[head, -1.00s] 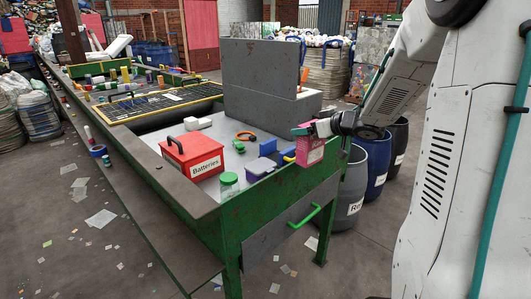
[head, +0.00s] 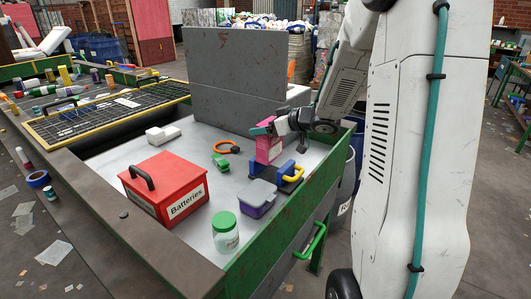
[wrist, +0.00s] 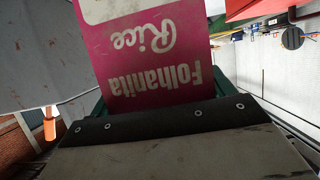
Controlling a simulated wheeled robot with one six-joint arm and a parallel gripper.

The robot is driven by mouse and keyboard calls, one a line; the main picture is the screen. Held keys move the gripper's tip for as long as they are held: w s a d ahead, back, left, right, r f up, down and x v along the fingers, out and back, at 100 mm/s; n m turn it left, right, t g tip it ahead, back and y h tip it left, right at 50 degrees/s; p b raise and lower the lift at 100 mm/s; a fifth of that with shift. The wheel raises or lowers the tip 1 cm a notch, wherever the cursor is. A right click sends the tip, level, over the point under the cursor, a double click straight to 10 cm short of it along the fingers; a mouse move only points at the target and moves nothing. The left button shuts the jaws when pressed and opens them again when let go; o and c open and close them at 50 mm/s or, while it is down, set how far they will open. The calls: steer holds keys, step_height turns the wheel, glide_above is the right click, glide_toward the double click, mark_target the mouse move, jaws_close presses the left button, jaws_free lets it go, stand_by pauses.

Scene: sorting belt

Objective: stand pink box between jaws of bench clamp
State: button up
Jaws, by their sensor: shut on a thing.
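The pink box (head: 268,150) is upright in the head view, over the grey tabletop. My gripper (head: 267,132) is shut on its upper part. In the wrist view the pink box (wrist: 157,60) fills the upper middle, its printed label upside down. The blue bench clamp (head: 287,174), with a yellow handle, is at the lower end of the box, close to the tray's right edge. I cannot tell whether the box's lower end is between the jaws, above them or just behind them.
A purple box with a grey lid (head: 258,197) stands left of the clamp. A green-lidded jar (head: 225,233), a red Batteries box (head: 163,187), a green clamp-like item (head: 226,163) and an orange ring (head: 228,147) are nearby. A tall grey panel (head: 235,85) rises behind.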

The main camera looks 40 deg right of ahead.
mark_target(271, 143)
step_height(271, 143, down, 6)
steer(key=shift+d+f, duration=0.1)
steer(key=shift+f, duration=0.15)
